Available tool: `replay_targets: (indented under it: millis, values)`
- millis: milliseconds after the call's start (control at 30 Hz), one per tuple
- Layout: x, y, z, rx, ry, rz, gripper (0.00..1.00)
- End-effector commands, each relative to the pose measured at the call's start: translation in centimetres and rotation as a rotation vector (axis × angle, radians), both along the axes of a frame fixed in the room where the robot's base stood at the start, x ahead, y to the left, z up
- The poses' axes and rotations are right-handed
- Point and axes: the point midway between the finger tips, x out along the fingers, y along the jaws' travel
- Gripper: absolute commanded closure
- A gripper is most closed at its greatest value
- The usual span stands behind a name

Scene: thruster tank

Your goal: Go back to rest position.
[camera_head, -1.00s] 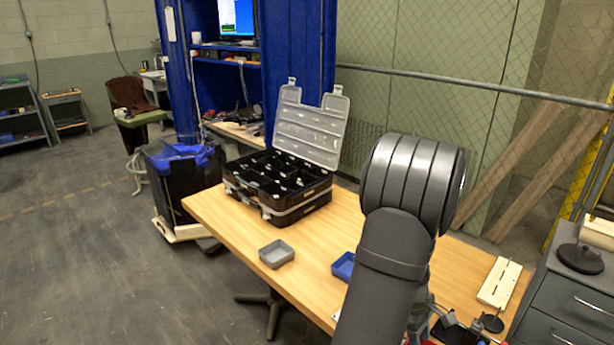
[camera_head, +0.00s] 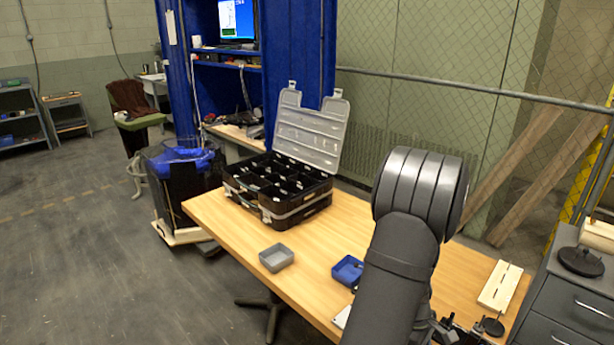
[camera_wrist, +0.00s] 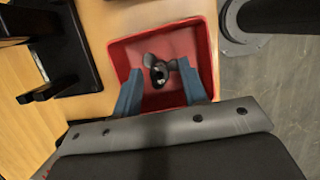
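My gripper (camera_wrist: 161,84) shows in the wrist view with its two blue fingers spread apart and nothing held between them. Beyond the fingertips is a red tray (camera_wrist: 203,41) on the wooden table. A small dark grey part (camera_wrist: 158,72) with a round opening lies in this tray, apart from the fingers as far as I can tell. In the head view my arm covers much of the table's right side, and the gripper's fingers and the red tray cannot be made out.
A black organizer case (camera_head: 270,190) with its clear lid raised stands at the table's far end. A grey bin (camera_head: 277,258) and a blue bin (camera_head: 347,270) with small contents sit nearer. A pale slotted block (camera_head: 501,286) lies right. The table (camera_head: 225,223) is clear between case and bins.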

Motion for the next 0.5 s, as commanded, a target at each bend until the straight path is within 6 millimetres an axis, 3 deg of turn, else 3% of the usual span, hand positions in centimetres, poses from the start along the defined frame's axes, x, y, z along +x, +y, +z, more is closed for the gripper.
replay_targets:
  millis: [33, 100, 267, 500]
  values:
    - [-0.2, 0.0, -1.0, 0.003, 0.003, 0.001, 0.61]
    - [0.1, -0.1, 1.0, -0.003, -0.005, 0.0, 0.61]
    - [0.1, -0.1, 3.8, -0.003, -0.004, 0.001, 0.61]
    - [-3.8, -1.6, 6.3, -0.002, -0.002, -0.003, 0.61]
